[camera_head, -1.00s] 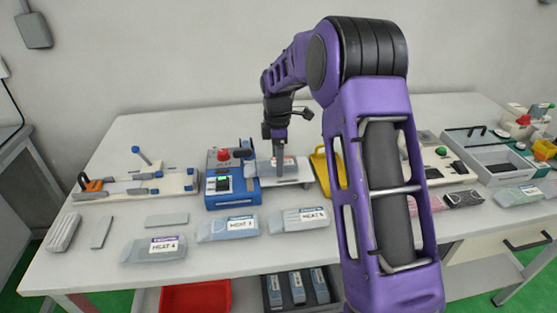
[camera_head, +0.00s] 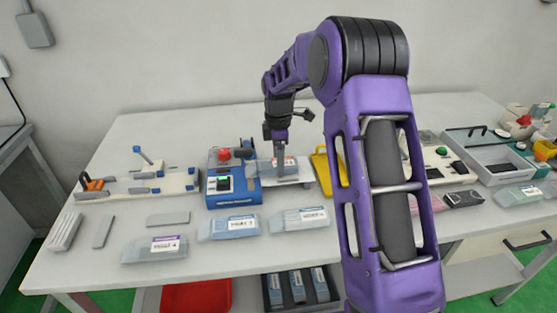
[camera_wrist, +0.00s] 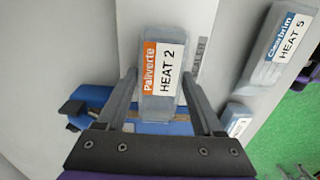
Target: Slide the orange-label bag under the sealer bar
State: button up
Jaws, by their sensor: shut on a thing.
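The orange-label bag (camera_wrist: 150,75), a clear grey pouch marked "HEAT 2", lies between the two fingers of my gripper (camera_wrist: 165,98) in the wrist view. My gripper is shut on it. In the head view, my gripper (camera_head: 281,172) is just right of the blue sealer (camera_head: 228,196), over its pale side platform (camera_head: 297,179). The sealer has a red knob and a green-lit button. In the wrist view, the sealer's blue body (camera_wrist: 90,97) and a brass-coloured strip lie at the bag's near end. Whether that end is under the bar is hidden by the gripper.
Other bags lie along the front: a purple-label one (camera_head: 155,249), a blue-label one (camera_head: 228,228) and another (camera_head: 298,219). A fixture with levers (camera_head: 140,187) stands left of the sealer.

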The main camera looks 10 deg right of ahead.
jog(key=o, duration=1.3)
jog(key=shift+r, duration=0.15)
jog(key=shift+r+p, duration=0.8)
jog(key=shift+r, duration=0.05)
notch_tip(320, 180, up, 4)
jog(key=p, duration=0.3)
jog(key=shift+r+p, duration=0.35)
jog(key=shift+r, duration=0.65)
jog(key=shift+f, duration=0.1)
